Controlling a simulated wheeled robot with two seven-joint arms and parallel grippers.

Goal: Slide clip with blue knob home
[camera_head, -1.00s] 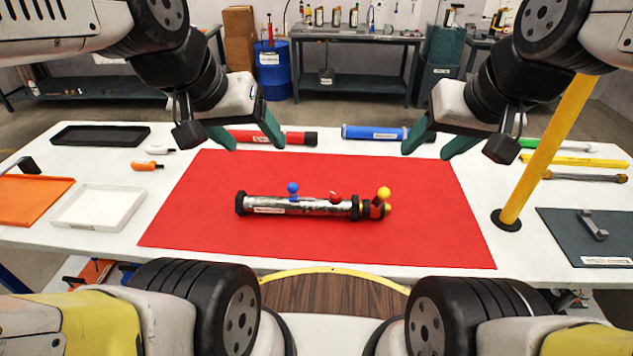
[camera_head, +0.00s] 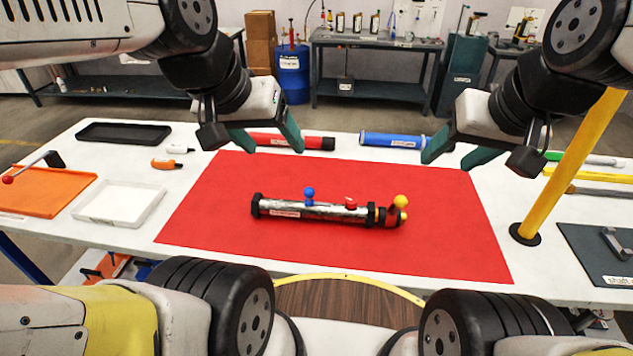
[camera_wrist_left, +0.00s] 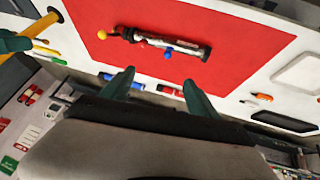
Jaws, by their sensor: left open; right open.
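A silver pump tube (camera_head: 325,211) with black end rings lies lengthwise on the red mat (camera_head: 220,215). A clip with a blue knob (camera_head: 309,193) stands on its left part. A red knob (camera_head: 351,203) and a yellow knob (camera_head: 400,201) are toward its right end. In the left wrist view the blue knob (camera_wrist_left: 168,50) shows beside the tube. My left gripper (camera_head: 272,146) is open and empty, above the back of the mat. My right gripper (camera_head: 449,160) is open and empty above the mat's back right corner. Neither touches the tube.
A red tube (camera_head: 305,142) and a blue tube (camera_head: 385,140) lie behind the mat. A yellow post (camera_head: 567,165) stands at the right. White (camera_head: 95,217), orange (camera_head: 40,205) and black (camera_head: 125,127) trays are at the left. The mat around the tube is clear.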

